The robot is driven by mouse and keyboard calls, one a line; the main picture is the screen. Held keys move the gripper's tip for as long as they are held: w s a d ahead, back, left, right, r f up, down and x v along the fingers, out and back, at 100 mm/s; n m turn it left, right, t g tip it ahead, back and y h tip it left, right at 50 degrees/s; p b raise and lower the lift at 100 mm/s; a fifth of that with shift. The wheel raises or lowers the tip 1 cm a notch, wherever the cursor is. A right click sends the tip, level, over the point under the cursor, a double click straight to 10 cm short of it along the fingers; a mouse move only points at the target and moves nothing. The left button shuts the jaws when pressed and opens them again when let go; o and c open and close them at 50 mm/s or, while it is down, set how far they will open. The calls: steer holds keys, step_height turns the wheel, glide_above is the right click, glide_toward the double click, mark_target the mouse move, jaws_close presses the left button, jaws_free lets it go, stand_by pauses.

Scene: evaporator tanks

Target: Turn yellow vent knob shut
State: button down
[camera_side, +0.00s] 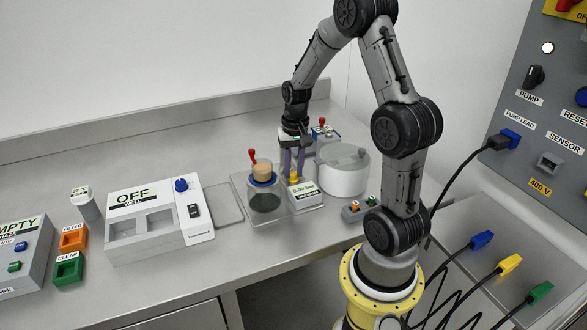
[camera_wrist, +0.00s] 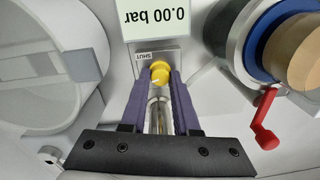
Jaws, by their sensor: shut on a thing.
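The yellow vent knob (camera_wrist: 160,74) sits between the purple fingers of my gripper (camera_wrist: 161,82) in the wrist view, with a "SHUT" label beside it. It stands on the small vacuum unit, whose display (camera_wrist: 155,17) reads 0.00 bar. In the side view the knob (camera_side: 294,177) shows at the fingertips of my gripper (camera_side: 294,172), which points down. My gripper is shut on the knob. A pale mark shows on the knob, but its exact angle is hard to tell.
A jar with a blue ring, tan stopper (camera_side: 262,170) and red-handled lever (camera_side: 252,156) stands close to the left of my gripper. A round white tank (camera_side: 342,178) stands close to the right. A grey box with a red-knobbed lever (camera_side: 323,128) is behind.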

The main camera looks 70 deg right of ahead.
mark_target(295, 173)
steer(key=shift+r+m, duration=0.1)
steer(key=shift+m, duration=1.4)
steer(key=c, duration=0.7)
jaws_free()
steer(key=shift+o, duration=0.2)
step_height(295, 173, up, 14)
steer(key=shift+s, duration=0.2)
